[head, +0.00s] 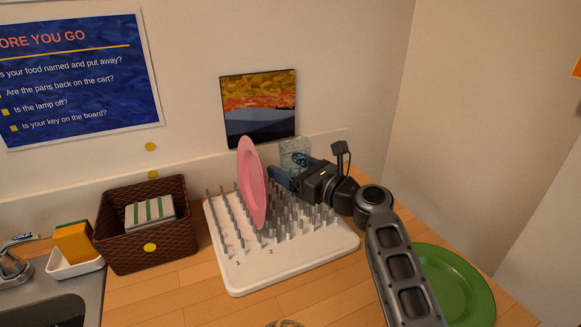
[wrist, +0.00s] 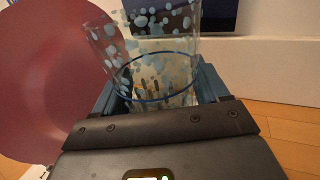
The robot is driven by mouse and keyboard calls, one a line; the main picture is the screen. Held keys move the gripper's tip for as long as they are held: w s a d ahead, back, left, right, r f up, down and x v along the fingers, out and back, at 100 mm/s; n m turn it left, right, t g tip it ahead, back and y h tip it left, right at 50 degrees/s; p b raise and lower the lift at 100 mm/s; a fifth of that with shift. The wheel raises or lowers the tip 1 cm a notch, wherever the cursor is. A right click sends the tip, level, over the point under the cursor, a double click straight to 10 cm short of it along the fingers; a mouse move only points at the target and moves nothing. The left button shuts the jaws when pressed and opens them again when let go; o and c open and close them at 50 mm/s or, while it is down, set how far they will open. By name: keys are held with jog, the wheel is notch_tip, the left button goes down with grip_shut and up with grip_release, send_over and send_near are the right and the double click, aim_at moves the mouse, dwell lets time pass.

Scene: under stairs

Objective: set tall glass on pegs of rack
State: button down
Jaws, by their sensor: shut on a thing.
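The tall glass (head: 296,150) is clear with pale blue spots and stands out behind my gripper, above the back part of the rack near the wall. In the wrist view the glass (wrist: 150,45) fills the space between my blue fingers, with a dark blue ring around it. My gripper (head: 283,177) is shut on the glass. The white rack (head: 290,279) has rows of grey pegs and the marks 1 and 2. My gripper hides the lower part of the glass, so I cannot tell whether it touches the pegs.
A pink plate (head: 250,185) stands upright in the rack, just left of the glass. A green plate (head: 455,285) lies on the counter at the right. A brown basket (head: 145,252) stands left of the rack. A small picture (head: 258,108) leans at the wall behind.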

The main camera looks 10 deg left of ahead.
grip_release()
jog(key=shift+r, duration=0.15)
jog(key=v, duration=1.2)
